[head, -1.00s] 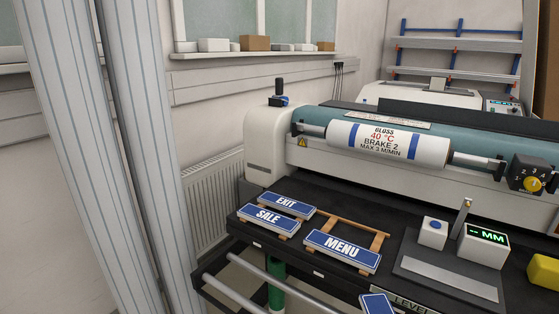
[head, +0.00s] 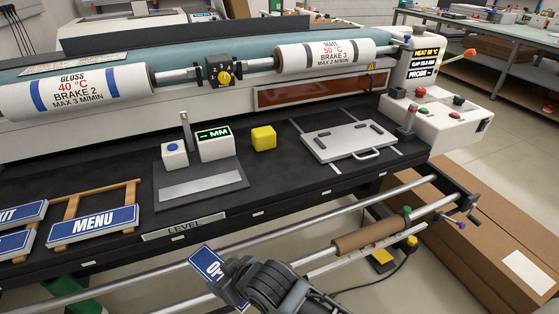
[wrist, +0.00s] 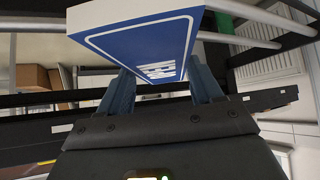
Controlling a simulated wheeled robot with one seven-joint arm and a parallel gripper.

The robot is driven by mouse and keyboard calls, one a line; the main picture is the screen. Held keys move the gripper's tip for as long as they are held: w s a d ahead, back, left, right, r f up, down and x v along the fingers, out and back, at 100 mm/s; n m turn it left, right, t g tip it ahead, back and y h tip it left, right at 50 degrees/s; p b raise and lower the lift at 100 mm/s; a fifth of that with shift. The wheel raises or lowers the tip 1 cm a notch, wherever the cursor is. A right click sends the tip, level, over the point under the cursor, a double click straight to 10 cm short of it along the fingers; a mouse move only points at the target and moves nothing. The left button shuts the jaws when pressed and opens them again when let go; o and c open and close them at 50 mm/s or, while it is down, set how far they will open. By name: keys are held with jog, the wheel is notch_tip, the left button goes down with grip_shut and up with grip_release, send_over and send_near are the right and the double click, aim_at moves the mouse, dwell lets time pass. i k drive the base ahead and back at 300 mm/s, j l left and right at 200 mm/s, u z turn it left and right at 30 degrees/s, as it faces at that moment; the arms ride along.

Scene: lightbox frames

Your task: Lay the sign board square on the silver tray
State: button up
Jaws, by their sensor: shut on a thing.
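A blue sign board (head: 208,264) with a white border and the letters "OP" visible is at the bottom centre of the head view. My gripper (head: 236,284) is shut on it and holds it tilted, in front of the bench's front edge. In the wrist view the sign board (wrist: 142,42) sits between the two fingers of my gripper (wrist: 160,85), its lettering partly hidden. The silver tray (head: 350,148) lies flat on the black bench at the right, with a handle at its front and small dark studs on top. My gripper is left of and nearer than the tray, apart from it.
A gauge with a silver plate (head: 200,184) and a yellow block (head: 263,138) stand left of the tray. The MENU sign (head: 93,224) lies on a wooden rack at the left. Rollers (head: 325,56) run behind; metal rails (head: 330,218) run along the front.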

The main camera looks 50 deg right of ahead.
aim_at(351, 137)
jog(key=z, duration=0.4)
jog(key=k+l+z, duration=0.1)
jog(key=z, duration=0.3)
jog(key=l+z, duration=0.1)
jog(key=z, duration=0.3)
jog(key=k+l+z, duration=0.1)
jog(key=z, duration=0.3)
